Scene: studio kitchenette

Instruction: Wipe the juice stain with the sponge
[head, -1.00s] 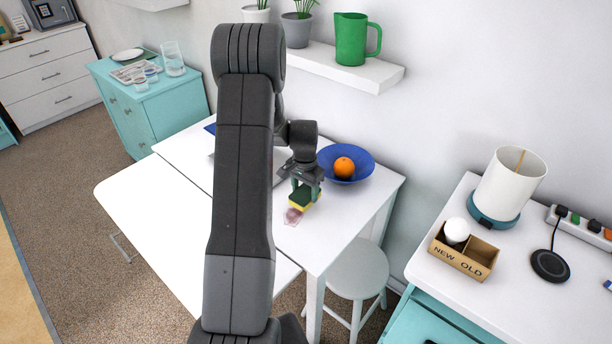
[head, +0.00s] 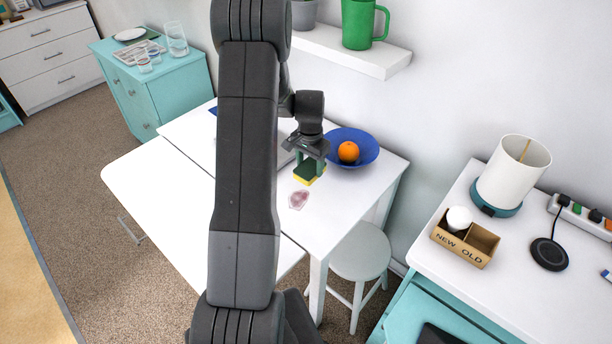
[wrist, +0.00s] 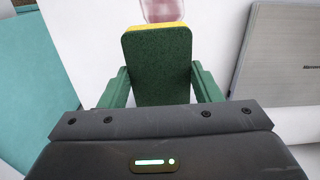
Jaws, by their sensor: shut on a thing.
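My gripper (head: 308,160) is shut on the sponge (head: 308,173), which is green with a yellow side. In the wrist view the sponge (wrist: 158,65) sits between the two green fingers, its yellow edge at the far side. The juice stain (head: 298,200) is a pinkish red patch on the white table (head: 335,215). It lies just in front of the sponge in the head view. In the wrist view the stain (wrist: 162,9) shows at the top edge, beyond the sponge, partly cut off. I cannot tell whether the sponge touches the table.
A blue bowl (head: 368,150) with an orange (head: 348,152) stands close behind my gripper. A grey laptop-like object (wrist: 285,55) lies right of the sponge in the wrist view. A white stool (head: 362,250) stands beside the table. A shelf (head: 350,54) is above.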

